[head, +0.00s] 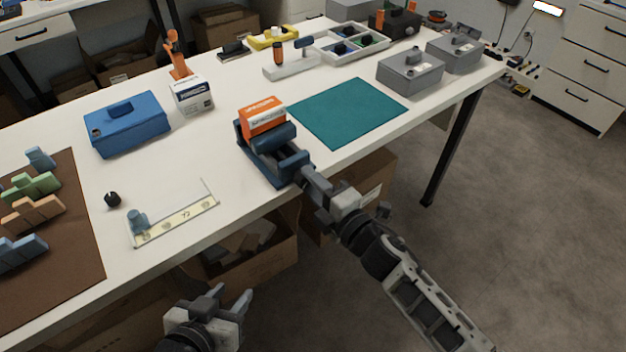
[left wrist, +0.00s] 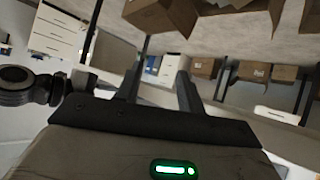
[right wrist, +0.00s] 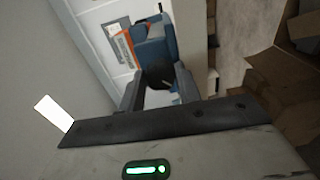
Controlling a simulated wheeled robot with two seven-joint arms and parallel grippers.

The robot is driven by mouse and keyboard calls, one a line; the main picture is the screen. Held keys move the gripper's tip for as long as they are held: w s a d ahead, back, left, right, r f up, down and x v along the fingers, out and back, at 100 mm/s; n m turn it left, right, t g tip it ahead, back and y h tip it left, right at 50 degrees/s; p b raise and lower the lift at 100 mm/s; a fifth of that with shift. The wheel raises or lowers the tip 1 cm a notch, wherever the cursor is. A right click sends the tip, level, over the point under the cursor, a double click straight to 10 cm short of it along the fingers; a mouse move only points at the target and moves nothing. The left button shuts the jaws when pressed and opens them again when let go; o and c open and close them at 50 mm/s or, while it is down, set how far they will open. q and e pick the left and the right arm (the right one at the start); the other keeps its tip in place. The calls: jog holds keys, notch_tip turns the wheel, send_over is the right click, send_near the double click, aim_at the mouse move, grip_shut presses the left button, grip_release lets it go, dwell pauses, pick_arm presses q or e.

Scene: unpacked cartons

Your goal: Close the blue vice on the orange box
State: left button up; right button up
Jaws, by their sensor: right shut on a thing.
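The blue vice (head: 268,165) stands at the front edge of the white table, its screw end toward me. The orange box (head: 263,117), with a white label, sits upright between its jaws; I cannot tell whether the front jaw touches it. My right gripper (head: 307,178) is shut on the vice's dark handle at the near end. In the right wrist view the fingers (right wrist: 158,92) flank the dark handle (right wrist: 158,75), with the vice (right wrist: 153,40) and orange box (right wrist: 123,47) beyond. My left gripper (head: 232,296) is open and empty, below the table's front edge.
A teal mat (head: 347,112) lies bare to the right of the vice. A blue case (head: 127,124), a white carton (head: 192,96) and an L-shaped plate (head: 175,220) are to the left. Grey boxes (head: 410,72) stand at the right. Open cartons (head: 250,255) are under the table.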

jog(key=m+p, duration=0.2)
jog(key=m, duration=0.6)
jog(key=shift+f+m+p, duration=0.1)
jog(key=shift+m+p, duration=0.2)
jog(key=shift+m, duration=0.1)
dwell(0.4)
jog(key=o, duration=1)
jog(key=shift+c, duration=0.2)
jog(key=shift+s, duration=0.1)
jog(key=v, duration=1.6)
